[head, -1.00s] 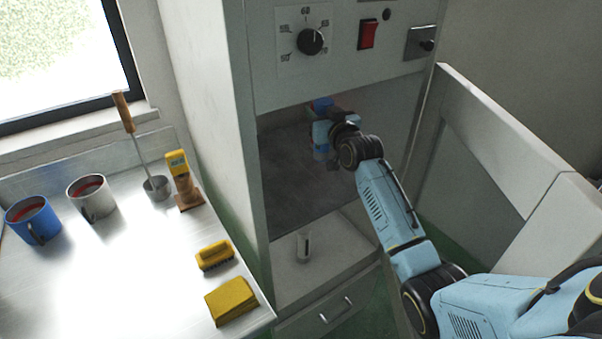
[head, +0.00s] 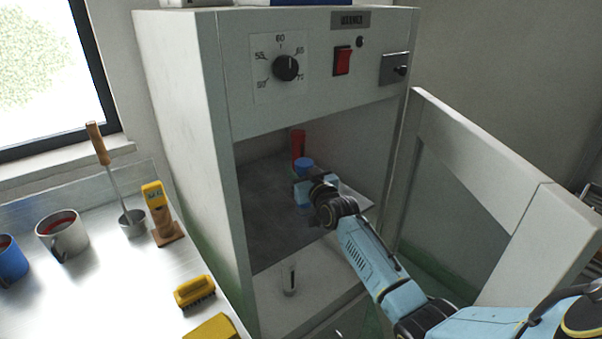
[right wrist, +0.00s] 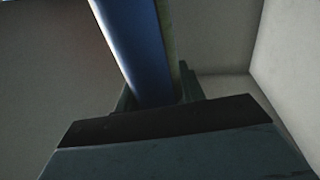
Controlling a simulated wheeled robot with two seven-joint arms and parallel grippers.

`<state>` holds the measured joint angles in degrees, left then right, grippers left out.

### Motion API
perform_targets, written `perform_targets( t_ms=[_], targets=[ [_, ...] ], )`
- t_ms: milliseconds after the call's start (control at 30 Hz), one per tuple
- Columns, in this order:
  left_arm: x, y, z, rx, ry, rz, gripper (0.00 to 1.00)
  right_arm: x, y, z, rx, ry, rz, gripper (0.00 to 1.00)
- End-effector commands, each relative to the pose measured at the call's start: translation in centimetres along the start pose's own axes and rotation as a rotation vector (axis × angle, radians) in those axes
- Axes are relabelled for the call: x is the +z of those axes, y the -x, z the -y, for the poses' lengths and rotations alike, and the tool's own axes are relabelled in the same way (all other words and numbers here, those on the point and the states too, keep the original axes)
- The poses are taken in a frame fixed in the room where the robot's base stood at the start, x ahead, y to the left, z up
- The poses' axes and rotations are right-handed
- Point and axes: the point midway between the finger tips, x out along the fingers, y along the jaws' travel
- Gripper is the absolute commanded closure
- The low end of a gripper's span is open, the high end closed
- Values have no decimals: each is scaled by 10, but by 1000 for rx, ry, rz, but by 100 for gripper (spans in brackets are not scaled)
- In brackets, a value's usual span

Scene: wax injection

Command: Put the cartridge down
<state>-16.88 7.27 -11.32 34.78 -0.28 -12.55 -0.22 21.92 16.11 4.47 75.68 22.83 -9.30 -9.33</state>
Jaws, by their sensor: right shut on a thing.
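The blue cartridge (head: 304,164) is inside the open cabinet, over or on its dark shelf (head: 262,225). In the right wrist view the cartridge (right wrist: 136,45) is a long blue cylinder held in the jaws. My right gripper (head: 303,186) is shut on it, reaching into the cabinet from the right. The gripper and wrist hide the cartridge's lower part, so I cannot tell whether it touches the shelf. My left gripper is not in view.
A red upright cartridge-like object (head: 298,144) stands farther back in the cabinet. The open door (head: 480,175) is right of my arm. A small cylinder (head: 289,280) stands on the ledge below. Mugs (head: 63,235) and a yellow brush (head: 195,292) are on the left bench.

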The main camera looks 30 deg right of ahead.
Motion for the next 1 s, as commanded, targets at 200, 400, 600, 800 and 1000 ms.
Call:
perform_targets(
  t_ms=[200, 400, 600, 800, 1000],
  targets=[
    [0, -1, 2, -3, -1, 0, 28, 2, 0, 0, 0, -1, 0, 53],
    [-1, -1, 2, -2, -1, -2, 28, 2, 0, 0, 0, -1, 0, 39],
    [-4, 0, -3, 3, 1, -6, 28, 1, 0, 0, 0, -1, 0, 39],
    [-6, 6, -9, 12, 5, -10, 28, 0, 16, 1, -1, -2, 1, 39],
    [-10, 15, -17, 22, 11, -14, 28, 0, 54, 1, -1, 0, 3, 39]
  ],
)
